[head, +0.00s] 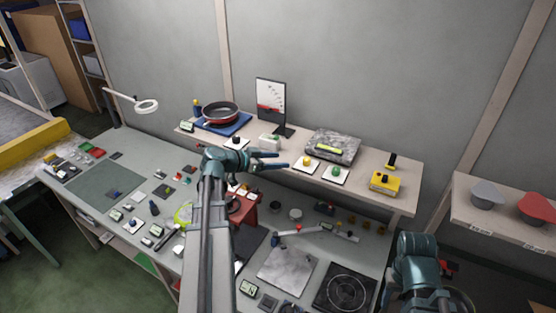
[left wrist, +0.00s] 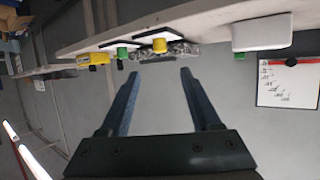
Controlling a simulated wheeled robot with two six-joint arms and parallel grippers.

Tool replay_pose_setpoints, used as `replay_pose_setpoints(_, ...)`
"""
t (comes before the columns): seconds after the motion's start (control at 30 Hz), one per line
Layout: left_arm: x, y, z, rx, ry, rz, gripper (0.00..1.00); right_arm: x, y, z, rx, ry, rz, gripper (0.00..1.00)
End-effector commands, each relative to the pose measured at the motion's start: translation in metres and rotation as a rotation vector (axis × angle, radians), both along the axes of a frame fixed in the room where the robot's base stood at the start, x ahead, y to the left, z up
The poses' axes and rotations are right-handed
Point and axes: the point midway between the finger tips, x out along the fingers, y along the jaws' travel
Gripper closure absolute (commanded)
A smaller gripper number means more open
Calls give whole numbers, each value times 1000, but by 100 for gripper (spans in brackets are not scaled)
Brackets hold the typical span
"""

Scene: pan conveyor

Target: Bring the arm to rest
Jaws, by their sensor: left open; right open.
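My left gripper (head: 283,164) is open and empty in the head view, in front of the raised shelf's front edge, with its fingers pointing right. Its two blue fingers (left wrist: 160,95) also show spread apart in the left wrist view, with nothing between them. My right arm (head: 416,262) shows at the lower right of the head view. Its fingertips are hard to make out there, and I see nothing held in it.
The raised shelf (head: 385,195) bears a red pan (head: 221,113), a grey slab (head: 333,146), button plates and a yellow box (head: 385,183). Below, the bench (head: 140,178) holds many small parts, a metal plate (head: 287,271) and a black hob (head: 345,288). A side shelf (head: 480,218) holds bowls.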

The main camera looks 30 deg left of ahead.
Motion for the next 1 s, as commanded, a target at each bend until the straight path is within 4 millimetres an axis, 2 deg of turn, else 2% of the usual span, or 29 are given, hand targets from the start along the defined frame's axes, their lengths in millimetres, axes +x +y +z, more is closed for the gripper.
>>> replay_pose_setpoints(0.27, 0, 0, 0, 0, 1, 0, 36, 0, 0, 0, 0, 0, 0, 50)
replay_pose_setpoints(0.37, 1, -12, -9, -4, 24, -17, 36, 0, 0, -5, 0, 0, 0, 50)
replay_pose_setpoints(0.47, 2, -49, -34, -15, 102, -65, 36, 0, 0, -18, 0, 0, 1, 50)
replay_pose_setpoints(0.57, -3, -105, -74, -24, 243, -131, 36, 0, 0, -37, 0, -1, 1, 50)
replay_pose_setpoints(0.6, -7, -130, -92, -23, 310, -156, 36, 0, 0, -45, -1, -1, 2, 50)
replay_pose_setpoints(0.67, -17, -165, -118, -13, 414, -186, 36, 0, 0, -57, -1, -1, 2, 50)
replay_pose_setpoints(0.7, -25, -187, -135, 0, 483, -202, 36, 0, 0, -64, -1, -1, 3, 50)
replay_pose_setpoints(0.8, -48, -234, -174, 47, 647, -217, 36, 0, 0, -83, -1, -1, 4, 50)
replay_pose_setpoints(0.9, -76, -272, -210, 118, 797, -204, 36, 0, 0, -101, -1, -2, 5, 50)
replay_pose_setpoints(1.0, -104, -302, -242, 207, 923, -163, 36, 1, 0, -120, -1, -2, 6, 50)
